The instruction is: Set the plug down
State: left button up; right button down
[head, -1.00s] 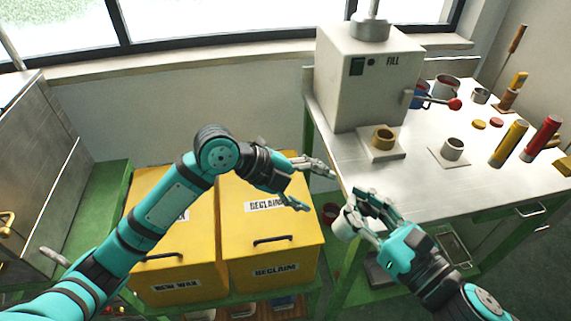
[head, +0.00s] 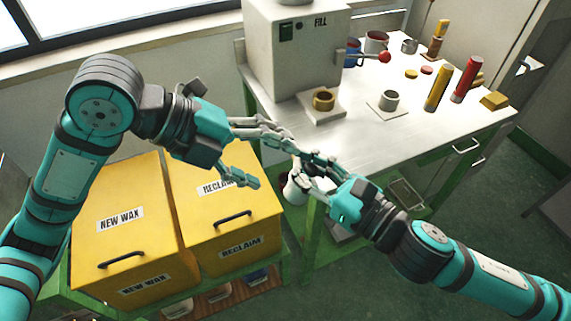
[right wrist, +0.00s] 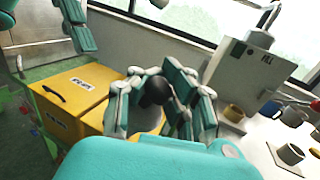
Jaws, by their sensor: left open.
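My right gripper (head: 308,180) is curled around a white cup-like cylinder (head: 295,189), held in front of the bench's left corner. In the right wrist view a dark rounded piece (right wrist: 155,90) shows between the fingers at the top of this pale cylinder (right wrist: 147,119); it may be the plug, but I cannot tell whether it is seated. My left gripper (head: 277,165) is open, its fingers spread, above the reclaim bin and beside the right gripper. Its upper finger overlaps the right fingers in the head view; whether they touch is unclear. No plug shows clearly in the head view.
The metal bench (head: 350,135) carries the fill machine (head: 297,55), a brass ring on a pad (head: 323,99), a grey cup on a pad (head: 389,100) and yellow and red cylinders. Yellow new wax (head: 120,215) and reclaim (head: 222,222) bins stand left. Bare bench lies at its front.

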aim_at(289, 185)
pick_arm(q)
jog(key=shift+x, duration=2.6)
jog(key=shift+a+f, duration=0.1)
jog(key=shift+f, duration=0.05)
jog(key=c, duration=1)
jog(key=o, duration=1)
jog(key=shift+a+r, duration=0.35)
jog(key=shift+r, duration=0.05)
jog(key=v, duration=1.1)
